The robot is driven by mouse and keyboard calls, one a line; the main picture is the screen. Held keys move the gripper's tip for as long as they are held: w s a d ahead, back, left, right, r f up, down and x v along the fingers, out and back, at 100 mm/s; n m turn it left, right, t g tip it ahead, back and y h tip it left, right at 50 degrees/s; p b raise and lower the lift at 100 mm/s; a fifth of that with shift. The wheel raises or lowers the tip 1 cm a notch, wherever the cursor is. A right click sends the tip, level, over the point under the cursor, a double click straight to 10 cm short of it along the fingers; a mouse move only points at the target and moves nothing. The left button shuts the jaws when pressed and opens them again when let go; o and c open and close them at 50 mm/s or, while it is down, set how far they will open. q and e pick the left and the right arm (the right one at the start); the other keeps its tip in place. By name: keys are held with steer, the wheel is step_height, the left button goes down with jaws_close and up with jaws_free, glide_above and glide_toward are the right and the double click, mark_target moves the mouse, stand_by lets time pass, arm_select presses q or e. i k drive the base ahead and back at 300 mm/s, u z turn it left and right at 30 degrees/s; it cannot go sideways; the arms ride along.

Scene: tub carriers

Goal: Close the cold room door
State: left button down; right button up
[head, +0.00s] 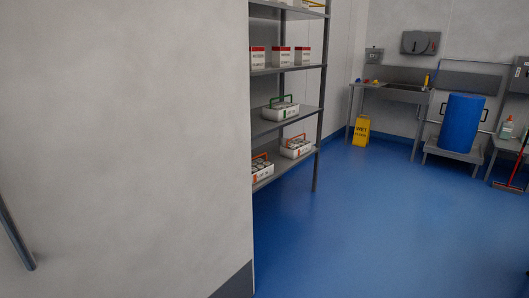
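A large pale grey panel (130,130) fills the left half of the head view, close to me. It looks like the cold room door, though its hinge side and frame are out of view. A grey bar (17,238), which looks like a handle, runs along its lower left part. A dark grey strip (234,283) shows at its bottom. Its right edge stands upright and hides part of a shelf rack behind it. Neither of my grippers is in view.
Behind the panel stands a metal shelf rack (318,130) with cartons and tub carriers. Blue floor (380,220) lies open on the right. Further back are a yellow wet-floor sign (362,131), a sink bench (403,93), a blue barrel (461,122) and a red squeegee (507,187).

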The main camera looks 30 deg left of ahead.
mark_target(126, 154)
steer(key=i, duration=2.3)
steer(key=u, duration=2.9)
